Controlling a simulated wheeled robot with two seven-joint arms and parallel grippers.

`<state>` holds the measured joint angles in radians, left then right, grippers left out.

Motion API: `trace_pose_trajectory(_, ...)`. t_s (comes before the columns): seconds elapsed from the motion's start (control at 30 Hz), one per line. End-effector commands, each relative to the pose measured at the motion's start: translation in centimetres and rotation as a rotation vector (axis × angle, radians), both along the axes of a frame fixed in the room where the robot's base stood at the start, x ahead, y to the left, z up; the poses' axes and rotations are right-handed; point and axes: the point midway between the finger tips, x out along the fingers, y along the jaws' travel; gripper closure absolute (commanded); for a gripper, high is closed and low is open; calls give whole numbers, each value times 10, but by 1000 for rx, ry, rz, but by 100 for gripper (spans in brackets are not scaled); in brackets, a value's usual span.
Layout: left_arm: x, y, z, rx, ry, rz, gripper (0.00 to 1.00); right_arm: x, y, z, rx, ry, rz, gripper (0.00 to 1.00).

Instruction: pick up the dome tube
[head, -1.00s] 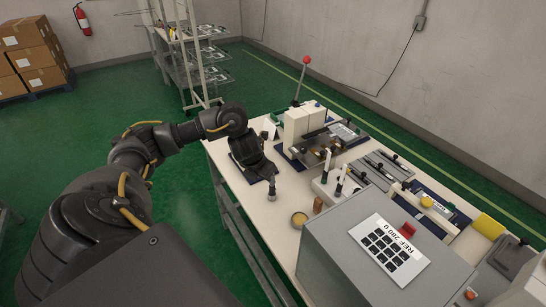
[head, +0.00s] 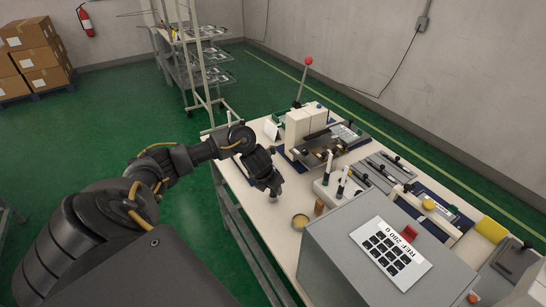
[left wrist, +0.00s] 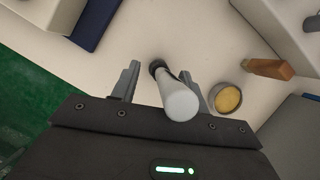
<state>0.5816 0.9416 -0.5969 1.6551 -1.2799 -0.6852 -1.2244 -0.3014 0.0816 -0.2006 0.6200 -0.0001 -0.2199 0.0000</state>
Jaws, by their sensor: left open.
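The dome tube (left wrist: 178,97), a pale grey-white cylinder with a rounded end and a dark far end, is between the two fingers in the left wrist view. My left gripper (left wrist: 158,76) is open around it, with a visible gap to the left finger; whether the right finger touches it I cannot tell. In the head view my left gripper (head: 274,191) is low over the left part of the workbench and hides the tube. My right gripper is not in view.
A round dish with yellow contents (head: 300,221) and a wooden-handled tool (head: 319,207) lie right of the gripper. A holder with upright white tubes (head: 327,188) stands beyond them. A grey box with a keypad film (head: 390,248) fills the front right of the workbench (head: 265,213).

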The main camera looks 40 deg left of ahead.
Motion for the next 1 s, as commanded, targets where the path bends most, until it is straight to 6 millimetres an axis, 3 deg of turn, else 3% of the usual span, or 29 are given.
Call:
trace_pose_trajectory(0.03, 0, 0, 0, 0, 0, 0, 58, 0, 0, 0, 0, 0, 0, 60)
trace_pose_trajectory(0.37, 0, 0, 0, 0, 0, 0, 100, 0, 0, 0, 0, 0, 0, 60)
trace_pose_trajectory(0.73, 1, 0, 6, -1, -2, 0, 100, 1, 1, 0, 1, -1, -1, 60)
trace_pose_trajectory(0.97, 1, 0, 35, 1, -5, -2, 100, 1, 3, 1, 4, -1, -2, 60)
trace_pose_trajectory(1.0, 0, 8, 39, 3, -5, 2, 100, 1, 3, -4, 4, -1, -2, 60)
